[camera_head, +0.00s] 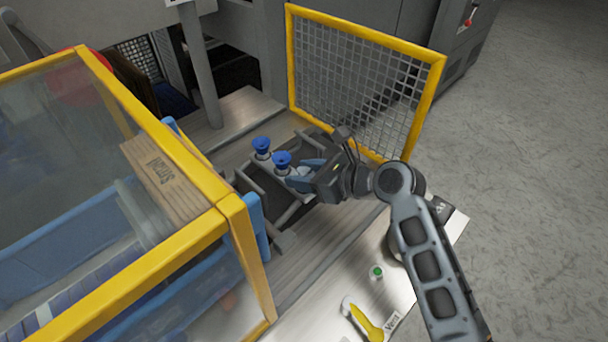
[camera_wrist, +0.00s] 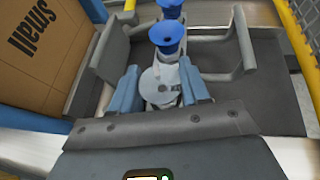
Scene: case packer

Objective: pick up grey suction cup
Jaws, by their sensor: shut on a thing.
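The grey suction cup (camera_wrist: 158,85) shows as a pale grey disc in the wrist view, between the blue fingers of my gripper (camera_wrist: 161,92). My gripper is shut on it, with a finger on each side. In the head view my gripper (camera_head: 290,181) reaches in from the right, and its fingers hide most of the cup there. Two blue suction cups stand just beyond it: a nearer one (camera_wrist: 166,34) and a farther one (camera_wrist: 170,5). They also show in the head view as the nearer blue cup (camera_head: 282,159) and the farther blue cup (camera_head: 262,146).
Grey metal brackets (camera_wrist: 236,45) flank the cups. A cardboard box (camera_head: 163,178) stands at left behind a yellow-framed guard (camera_head: 235,222). A yellow-framed mesh panel (camera_head: 360,75) stands behind my gripper. A yellow-handled tool (camera_head: 366,324) and a green button (camera_head: 377,271) are on the front metal surface.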

